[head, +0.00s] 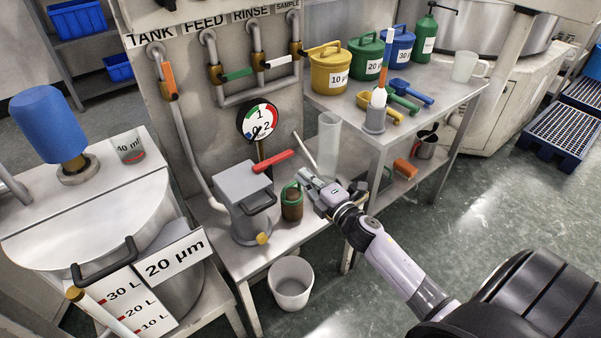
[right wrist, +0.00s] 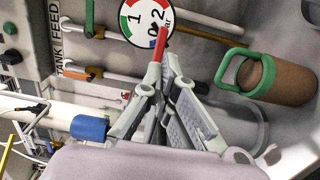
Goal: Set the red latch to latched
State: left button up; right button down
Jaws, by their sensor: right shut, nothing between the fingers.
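My right gripper (head: 304,176) is just right of the red bar's end, with a small gap in the head view. In the right wrist view the red bar (right wrist: 160,45) shows just beyond the fingertips (right wrist: 164,76). The fingers are shut and hold nothing. I cannot tell from the wrist view whether they touch the bar. My left gripper is out of view.
A brown jar with a green handle (head: 292,201) stands beside the box, under my right gripper. A clear cylinder (head: 328,142) stands behind it. A round gauge (head: 258,121) is above the box. A white bucket (head: 291,283) stands on the floor in front.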

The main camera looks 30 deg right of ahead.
jog(key=shift+s+d, duration=0.5)
jog(key=shift+s, duration=3.1)
jog(key=s+a+f+m+g+h+p, duration=0.1)
jog(key=s+f+m+g, duration=0.3)
jog(key=f, duration=0.7)
jog(key=s+a+f+m+g, duration=0.1)
jog(key=s+f+m+g, duration=0.3)
jog(key=f, duration=0.7)
jog(key=s+a+f+m+g+h+p, duration=0.15)
jog(key=s+f, duration=0.45)
jog(key=f, duration=0.6)
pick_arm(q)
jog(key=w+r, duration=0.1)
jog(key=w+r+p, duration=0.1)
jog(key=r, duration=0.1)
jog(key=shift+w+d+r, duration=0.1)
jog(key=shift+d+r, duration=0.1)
pick_arm(e)
jog(key=s+a+f+m+g, duration=0.2)
jog(key=s+a+f, duration=0.1)
jog(key=s, duration=0.6)
jog(key=s+a+f+m+g+y, duration=0.1)
jog(key=s+a+f+m+g, duration=0.1)
jog(key=s+f, duration=0.4)
jog(key=s+a+f+m+g, duration=0.2)
jog(key=s+a+f+g, duration=0.1)
jog(key=s, duration=0.9)
jog(key=shift+s+a+f+m, duration=0.2)
jog(key=shift+a+f+m, duration=0.2)
jog(key=shift+f, duration=0.45)
